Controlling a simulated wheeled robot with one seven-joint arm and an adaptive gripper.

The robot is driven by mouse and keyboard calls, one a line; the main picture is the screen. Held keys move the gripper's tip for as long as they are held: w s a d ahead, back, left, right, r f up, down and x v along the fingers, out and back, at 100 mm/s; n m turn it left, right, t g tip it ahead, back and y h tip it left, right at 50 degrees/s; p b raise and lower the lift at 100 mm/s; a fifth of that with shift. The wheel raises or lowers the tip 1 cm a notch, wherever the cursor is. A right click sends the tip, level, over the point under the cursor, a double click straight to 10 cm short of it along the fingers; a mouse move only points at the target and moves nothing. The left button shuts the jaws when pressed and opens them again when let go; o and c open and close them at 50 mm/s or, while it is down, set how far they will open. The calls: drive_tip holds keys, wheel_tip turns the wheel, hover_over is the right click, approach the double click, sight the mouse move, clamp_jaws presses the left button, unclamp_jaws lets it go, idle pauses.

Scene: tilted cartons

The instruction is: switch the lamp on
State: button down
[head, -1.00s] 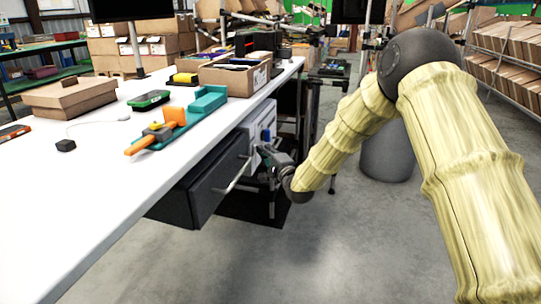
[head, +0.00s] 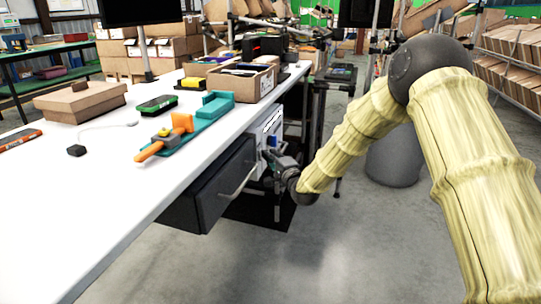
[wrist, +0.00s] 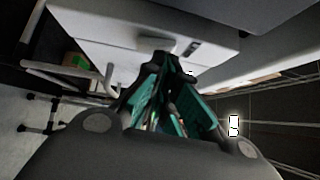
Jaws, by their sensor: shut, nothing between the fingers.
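A white panel or box (head: 257,133) is under the right side of the table, with a small blue part (head: 273,141) on its face. My gripper (head: 267,154) is low in front of this panel, its tips partly hard to make out. In the wrist view the teal-padded fingers of my gripper (wrist: 163,54) come together at their tips, with nothing between them. The tips are at or very near a pale box face (wrist: 110,30), beside a small dark slot or switch (wrist: 195,47). I cannot tell whether they touch. No lamp is clearly recognisable.
A dark drawer (head: 205,190) with a bar handle (head: 238,184) is left of my gripper, under the white table (head: 60,215). On the table are an orange and teal tool (head: 195,125), a cardboard box (head: 80,102) and an open carton (head: 243,82). The floor in front is clear.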

drive_tip(key=s+d+r+p, duration=0.1)
drive_tip(key=s+d+p, duration=0.2)
drive_tip(key=s+d, duration=0.5)
drive_tip(key=shift+s+r, duration=0.35)
drive_tip(key=shift+s, duration=0.65)
